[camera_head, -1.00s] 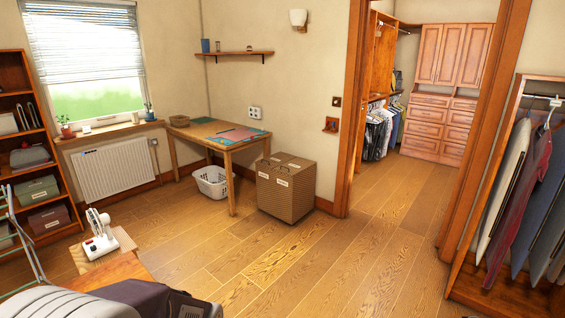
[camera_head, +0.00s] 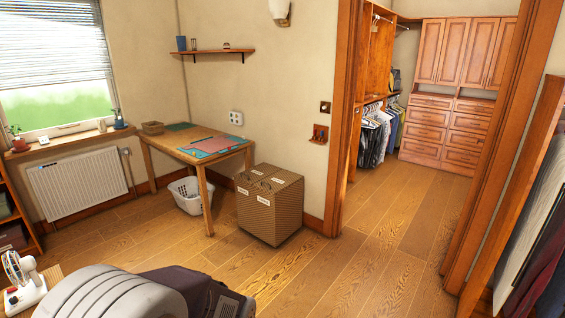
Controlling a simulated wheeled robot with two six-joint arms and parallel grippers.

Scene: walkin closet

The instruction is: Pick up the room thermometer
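A small white object (camera_head: 43,140) stands on the window sill at the left, between two potted plants. It may be the room thermometer, but it is too small to tell. A white square fixture (camera_head: 236,118) is on the wall above the work table; its kind is unclear too. Neither of my grippers is in view.
A radiator (camera_head: 78,183) is below the sill. A wooden table (camera_head: 205,157), a white laundry basket (camera_head: 187,196) and a hamper (camera_head: 270,205) line the wall. A white fan (camera_head: 22,283) and an unclear grey ribbed form (camera_head: 120,297) are near. The middle floor is clear.

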